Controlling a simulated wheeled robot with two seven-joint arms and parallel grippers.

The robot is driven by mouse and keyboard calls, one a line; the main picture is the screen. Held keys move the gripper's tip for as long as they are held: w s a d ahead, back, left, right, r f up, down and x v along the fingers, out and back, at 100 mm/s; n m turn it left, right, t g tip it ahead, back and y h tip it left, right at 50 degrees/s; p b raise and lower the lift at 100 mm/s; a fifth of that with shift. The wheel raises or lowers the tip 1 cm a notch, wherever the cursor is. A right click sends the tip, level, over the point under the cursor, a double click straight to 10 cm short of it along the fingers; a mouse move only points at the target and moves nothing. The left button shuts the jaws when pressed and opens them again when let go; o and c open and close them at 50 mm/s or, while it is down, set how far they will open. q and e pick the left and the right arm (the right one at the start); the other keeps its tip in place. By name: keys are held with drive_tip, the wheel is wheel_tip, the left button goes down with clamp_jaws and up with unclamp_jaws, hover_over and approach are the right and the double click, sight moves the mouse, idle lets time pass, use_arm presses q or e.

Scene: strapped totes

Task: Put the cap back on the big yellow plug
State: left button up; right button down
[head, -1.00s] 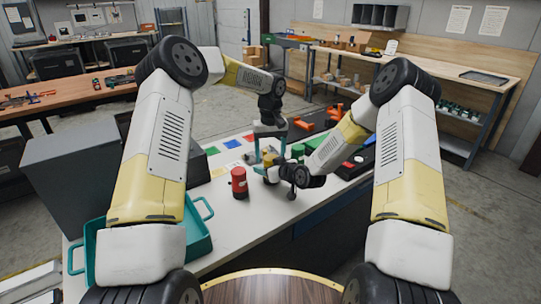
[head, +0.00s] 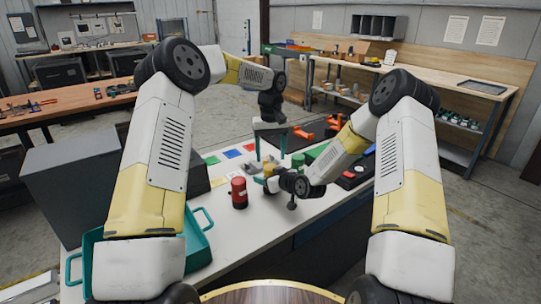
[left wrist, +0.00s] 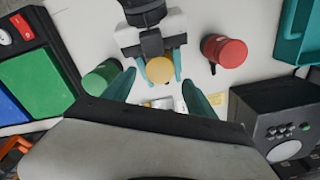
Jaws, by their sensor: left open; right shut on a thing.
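A round yellow piece (left wrist: 159,69), seen from above, is held between the teal fingers of my right gripper (left wrist: 150,72). I cannot tell from here whether it is the plug, its cap or both. In the head view the right gripper (head: 267,183) is low over the white table, and the yellow piece is mostly hidden there. My left gripper (head: 270,152) is open and empty above and behind it. In the left wrist view, the left gripper's spread fingers (left wrist: 159,92) show on either side of the yellow piece, apart from it.
A red cylinder (head: 239,193) stands left of the right gripper. A green cylinder (left wrist: 100,78) stands on the other side. Coloured cards (head: 232,154) lie behind. The table's near strip is clear.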

sight(270, 167)
use_arm(q)
drive_tip(key=n, duration=0.1)
drive_tip(key=r+n, duration=0.1)
drive_tip(key=n, duration=0.2)
drive_tip(key=shift+r+n, duration=0.3)
drive_tip(key=shift+r, duration=0.05)
drive_tip(key=n, duration=0.1)
drive_tip(key=r+n, duration=0.1)
drive_tip(key=n, duration=0.3)
drive_tip(key=shift+r, duration=0.4)
drive_tip(key=shift+f, duration=0.1)
drive_tip(key=shift+f, duration=3.95)
clamp_jaws()
drive_tip(key=m, duration=0.5)
drive_tip(key=shift+m, duration=0.3)
drive_tip(key=m, duration=0.4)
